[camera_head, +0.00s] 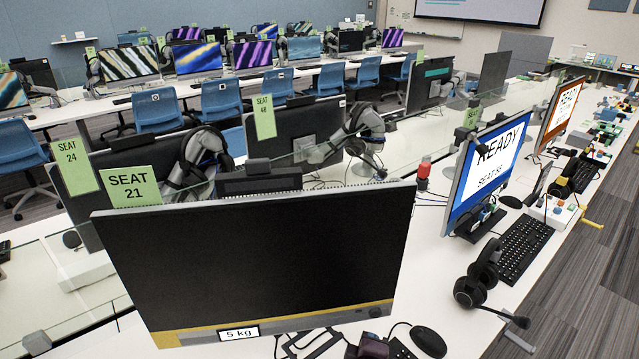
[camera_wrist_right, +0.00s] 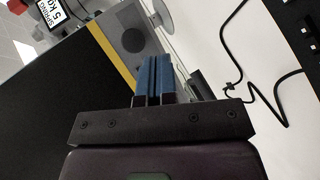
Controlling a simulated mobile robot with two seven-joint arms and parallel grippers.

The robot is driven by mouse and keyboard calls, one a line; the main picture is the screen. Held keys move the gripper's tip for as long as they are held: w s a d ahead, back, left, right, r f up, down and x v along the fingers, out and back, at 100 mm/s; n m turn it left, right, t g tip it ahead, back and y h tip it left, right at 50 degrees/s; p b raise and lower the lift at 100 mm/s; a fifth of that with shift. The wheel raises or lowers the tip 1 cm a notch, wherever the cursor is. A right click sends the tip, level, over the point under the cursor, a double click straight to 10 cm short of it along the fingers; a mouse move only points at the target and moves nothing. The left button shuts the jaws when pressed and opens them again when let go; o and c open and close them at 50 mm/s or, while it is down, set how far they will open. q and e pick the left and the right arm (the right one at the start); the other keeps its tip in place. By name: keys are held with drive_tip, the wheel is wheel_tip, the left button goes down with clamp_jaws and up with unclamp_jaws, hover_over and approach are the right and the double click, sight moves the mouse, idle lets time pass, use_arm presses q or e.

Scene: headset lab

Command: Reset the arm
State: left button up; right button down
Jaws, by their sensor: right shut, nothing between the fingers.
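My right gripper (camera_wrist_right: 151,75) shows in the right wrist view with its two blue fingers pressed together and nothing between them. The fingers point toward the lower part of a large dark monitor with a yellow strip; whether they touch it cannot be told. In the head view a dark purple part of my right gripper (camera_head: 368,347) shows at the bottom edge, below that monitor (camera_head: 260,260). Its fingers are hard to make out there. My left gripper is not in view.
The monitor bears a "5 kg" label (camera_head: 239,334). A mouse (camera_head: 429,341), headset (camera_head: 480,277) and keyboard (camera_head: 525,249) lie to the right on the white desk (camera_head: 425,285). A cable (camera_wrist_right: 262,105) runs over the desk. A "READY" monitor (camera_head: 490,165) stands behind.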

drive_tip(key=s+d+f+m+g+y+b, duration=0.1)
drive_tip(key=s+d+f+m, duration=0.5)
drive_tip(key=s+d+m, duration=0.6)
drive_tip(key=s+d+y+b, duration=0.1)
drive_tip(key=s+d, duration=0.4)
drive_tip(key=s, duration=0.1)
drive_tip(key=shift+s+f+m+y+b, duration=0.2)
drive_tip(key=shift+m+y+b, duration=0.1)
drive_tip(key=shift+m, duration=0.1)
